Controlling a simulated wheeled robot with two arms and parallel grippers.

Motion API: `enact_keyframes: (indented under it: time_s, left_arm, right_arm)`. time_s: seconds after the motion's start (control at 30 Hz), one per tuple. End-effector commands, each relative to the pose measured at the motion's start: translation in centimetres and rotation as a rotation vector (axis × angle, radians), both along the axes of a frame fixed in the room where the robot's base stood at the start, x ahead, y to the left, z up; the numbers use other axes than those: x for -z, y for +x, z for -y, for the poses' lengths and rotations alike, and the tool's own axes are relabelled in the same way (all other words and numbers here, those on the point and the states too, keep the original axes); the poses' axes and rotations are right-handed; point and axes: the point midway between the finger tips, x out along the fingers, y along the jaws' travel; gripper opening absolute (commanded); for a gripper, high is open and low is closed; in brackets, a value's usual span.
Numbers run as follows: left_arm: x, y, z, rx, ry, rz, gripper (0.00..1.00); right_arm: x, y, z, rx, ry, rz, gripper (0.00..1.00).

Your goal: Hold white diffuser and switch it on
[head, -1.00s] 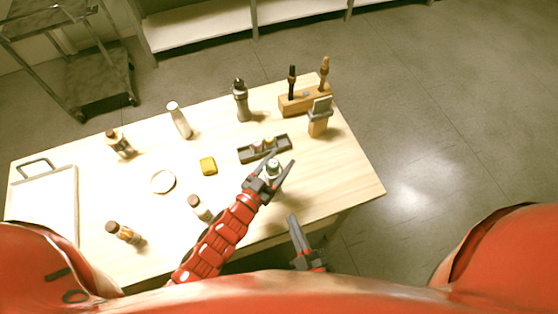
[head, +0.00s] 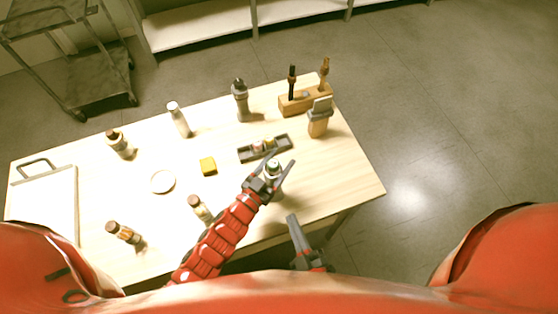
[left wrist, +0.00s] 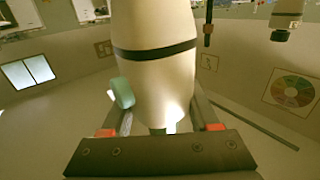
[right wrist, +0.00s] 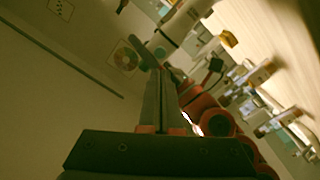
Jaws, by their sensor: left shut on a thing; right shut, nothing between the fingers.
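The white diffuser (head: 273,167) is held in my left gripper (head: 282,159), above the table's front right part. The left wrist view shows its pale body (left wrist: 155,75) between the fingers, with a black band and a green button (left wrist: 122,92) on its left side. My right gripper (head: 292,219) is shut and empty, below and to the right of the diffuser, off the table's front edge in the head view. In the right wrist view the shut fingers (right wrist: 160,75) point toward the pale, dark-banded diffuser (right wrist: 181,22), apparently a little apart from it.
The wooden table (head: 330,175) carries a dark tray (head: 283,143) with small items, a yellow block (head: 208,166), a round white dish (head: 163,182) and several bottles. A wooden tool block (head: 300,105) stands at the back right. A white board (head: 45,205) lies at the left.

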Motion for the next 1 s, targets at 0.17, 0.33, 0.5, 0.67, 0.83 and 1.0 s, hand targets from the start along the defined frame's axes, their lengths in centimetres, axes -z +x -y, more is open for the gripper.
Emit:
enact_keyframes:
  time_s: [0.17,0.33,0.5,0.67,0.83,1.0]
  left_arm:
    - [0.0,0.0,0.0,0.000,0.001,-0.001,0.00]
    - [0.0,0.0,0.0,0.000,0.001,-0.001,0.00]
    - [0.0,0.0,0.0,0.000,0.001,-0.001,0.00]
    - [0.0,0.0,0.0,0.000,0.001,-0.001,0.00]
    - [0.1,0.0,0.0,0.000,0.001,-0.001,0.00]
    - [0.1,0.0,0.0,0.000,0.001,-0.001,0.00]
  right_arm:
    - [-0.1,0.0,0.0,0.000,0.002,0.002,0.00]
    - [-2.8,1.4,-0.6,0.037,0.059,0.076,0.00]
    - [-7.5,3.4,-0.2,0.225,0.203,0.172,0.00]
    - [-6.6,3.3,0.4,0.447,0.265,0.062,0.00]
    - [-2.5,0.9,-0.1,0.584,0.217,-0.147,0.00]
    - [-0.7,-0.4,-0.5,0.620,0.175,-0.242,0.00]
